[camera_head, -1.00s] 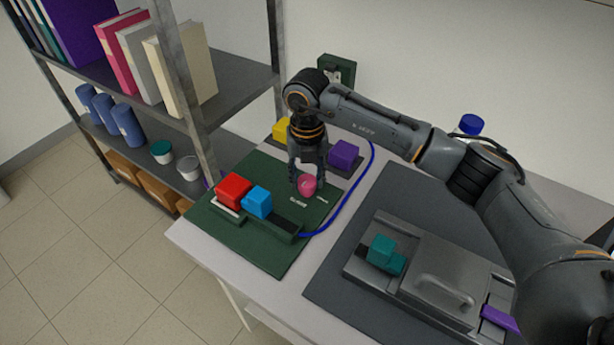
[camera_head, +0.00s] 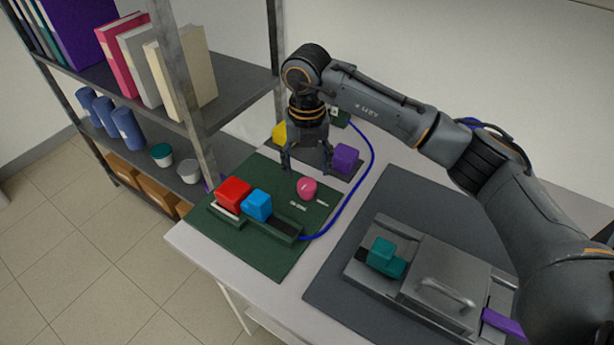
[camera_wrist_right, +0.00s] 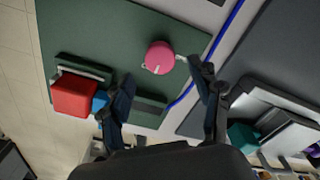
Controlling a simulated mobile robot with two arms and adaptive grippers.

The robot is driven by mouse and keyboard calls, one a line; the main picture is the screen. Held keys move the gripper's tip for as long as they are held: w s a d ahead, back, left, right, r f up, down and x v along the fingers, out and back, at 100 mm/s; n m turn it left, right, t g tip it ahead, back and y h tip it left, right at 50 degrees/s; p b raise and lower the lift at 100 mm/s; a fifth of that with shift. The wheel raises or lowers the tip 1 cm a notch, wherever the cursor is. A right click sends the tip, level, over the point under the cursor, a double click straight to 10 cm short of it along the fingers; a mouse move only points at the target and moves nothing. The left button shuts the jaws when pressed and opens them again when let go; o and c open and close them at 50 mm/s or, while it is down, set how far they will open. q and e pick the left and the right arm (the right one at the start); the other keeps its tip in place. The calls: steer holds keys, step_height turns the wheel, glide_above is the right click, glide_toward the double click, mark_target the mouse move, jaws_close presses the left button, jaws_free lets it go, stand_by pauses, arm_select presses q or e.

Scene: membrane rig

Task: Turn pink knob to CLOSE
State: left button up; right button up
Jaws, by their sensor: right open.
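The pink knob (camera_head: 307,188) stands on the green board (camera_head: 262,254), with small white labels beside it. In the right wrist view the pink knob (camera_wrist_right: 159,57) shows a white mark on its lower left, near a small white label at its right. My right gripper (camera_head: 305,170) is open and empty, above and behind the knob and apart from it. In the right wrist view both fingers of the right gripper (camera_wrist_right: 163,88) are spread, with the knob beyond them. The label text is too small to read. My left gripper is not in view.
A red block (camera_head: 233,192) and a blue block (camera_head: 257,204) sit on the board's left part. A purple block (camera_head: 345,158) and a yellow block (camera_head: 279,132) are behind. A blue cable (camera_head: 369,170) curves right of the board. A grey box with a handle (camera_head: 440,284) stands at right.

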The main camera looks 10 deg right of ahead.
mark_target(307, 183)
step_height(307, 183, up, 7)
stand_by(0.3)
steer(key=shift+r, duration=0.1)
